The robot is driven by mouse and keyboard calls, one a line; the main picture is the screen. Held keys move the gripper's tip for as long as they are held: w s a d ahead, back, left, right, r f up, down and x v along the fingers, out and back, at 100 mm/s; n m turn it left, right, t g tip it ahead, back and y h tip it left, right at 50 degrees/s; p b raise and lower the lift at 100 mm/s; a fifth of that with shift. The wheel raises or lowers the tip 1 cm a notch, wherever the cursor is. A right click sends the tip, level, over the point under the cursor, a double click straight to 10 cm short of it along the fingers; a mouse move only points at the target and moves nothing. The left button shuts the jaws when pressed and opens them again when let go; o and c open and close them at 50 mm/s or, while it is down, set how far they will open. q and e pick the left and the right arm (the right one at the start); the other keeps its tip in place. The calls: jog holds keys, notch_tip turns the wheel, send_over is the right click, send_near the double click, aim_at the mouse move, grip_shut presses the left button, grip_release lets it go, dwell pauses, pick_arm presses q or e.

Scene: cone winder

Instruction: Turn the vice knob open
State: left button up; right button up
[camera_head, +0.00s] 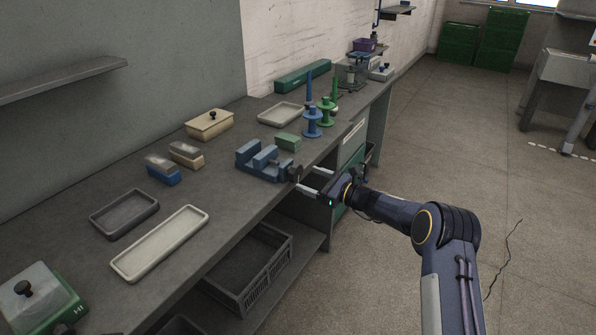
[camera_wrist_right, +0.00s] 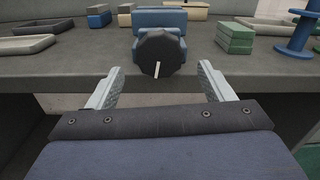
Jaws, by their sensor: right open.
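The blue vice (camera_head: 262,162) sits on the workbench near its front edge. Its dark round knob (camera_head: 294,173) faces out over the edge towards my right gripper. In the right wrist view the knob (camera_wrist_right: 160,53) is a black disc with a white mark pointing down, in front of the blue vice body (camera_wrist_right: 160,18). My right gripper (camera_head: 307,180) is open, with its pale fingers pointing at the knob. In the right wrist view its fingertips (camera_wrist_right: 160,72) stand to the left and right of the knob, apart from it. My left gripper is not in view.
A green block (camera_head: 288,141) and blue and green spools (camera_head: 312,122) stand near the vice on the workbench. Shallow trays (camera_head: 160,243) lie to the left. A dark crate (camera_head: 250,270) is on the shelf below. The floor to the right is open.

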aim_at(299, 175)
jog(key=x, duration=0.5)
jog(key=shift+a+p, duration=0.1)
jog(key=shift+p, duration=0.2)
